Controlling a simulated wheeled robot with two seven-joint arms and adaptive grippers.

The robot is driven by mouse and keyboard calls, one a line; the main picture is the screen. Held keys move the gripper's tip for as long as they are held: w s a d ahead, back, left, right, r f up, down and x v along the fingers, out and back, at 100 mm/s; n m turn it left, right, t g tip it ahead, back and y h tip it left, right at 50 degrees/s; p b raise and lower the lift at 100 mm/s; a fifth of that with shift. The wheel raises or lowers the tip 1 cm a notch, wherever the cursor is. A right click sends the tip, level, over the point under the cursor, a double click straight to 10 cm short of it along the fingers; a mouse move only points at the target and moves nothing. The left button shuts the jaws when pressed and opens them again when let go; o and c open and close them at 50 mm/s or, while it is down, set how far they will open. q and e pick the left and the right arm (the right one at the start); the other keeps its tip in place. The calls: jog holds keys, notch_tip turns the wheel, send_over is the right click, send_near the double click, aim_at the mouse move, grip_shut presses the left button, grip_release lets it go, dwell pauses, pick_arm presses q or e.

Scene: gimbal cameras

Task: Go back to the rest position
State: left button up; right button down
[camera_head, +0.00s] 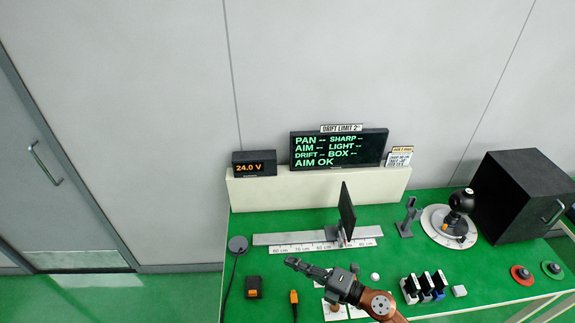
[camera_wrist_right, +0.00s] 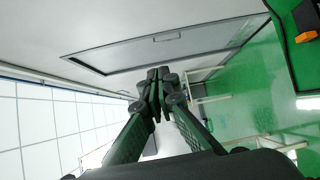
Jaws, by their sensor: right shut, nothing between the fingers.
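My right gripper (camera_head: 291,263) is above the front part of the green table (camera_head: 262,225) in the head view, pointing left, its arm coming in from the lower right. In the right wrist view the gripper (camera_wrist_right: 158,75) has its fingertips together with nothing between them. Behind it are the floor, wall and grey door. My left gripper is not in view. A round black gimbal camera (camera_head: 462,201) stands on a white round base (camera_head: 436,217) at the right of the table.
A dark upright panel (camera_head: 347,209) stands on the ruler rail (camera_head: 290,239) behind my gripper. A black box (camera_head: 515,200) stands at the right. Black-and-white blocks (camera_head: 425,287), an orange-tipped tool (camera_head: 294,298) and a small black-orange block (camera_head: 254,287) lie near the front. The display (camera_head: 338,148) reads AIM OK.

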jog(key=w+d+r+m+t+h, duration=0.3)
jog(key=d+m+t+h, duration=0.15)
jog(key=d+m, duration=0.3)
jog(key=w+d+r+m+t+h, duration=0.35)
jog(key=d+m+t, duration=0.3)
jog(key=d, duration=0.25)
jog(key=s+d+f+m+g+h, duration=0.3)
jog(key=d+f+m+h, duration=0.3)
jog(key=d, duration=0.3)
jog(key=s+d+f+m+g+h, duration=0.35)
jog(key=d+f+m, duration=0.25)
jog(key=d+f, duration=0.25)
jog(key=s+f+m+g+y, duration=0.15)
jog(key=s+f+g, duration=0.35)
jog(key=s+f, duration=0.5)
jog(key=s+f+m+g, duration=0.3)
jog(key=s+f+g, duration=0.3)
jog(key=s, duration=0.7)
notch_tip(320, 180, down, 34)
jog(key=s+a+b, duration=0.1)
jog(key=a+b, duration=0.1)
jog(key=b, duration=0.2)
jog(key=s+f+n+g+b, duration=0.1)
jog(key=s+f+b, duration=0.2)
jog(key=s+f, duration=1.7)
jog(key=shift+f+y+b, duration=0.4)
jog(key=shift+f, duration=0.35)
jog(key=shift+d+g, duration=0.1)
jog(key=shift+g, duration=0.15)
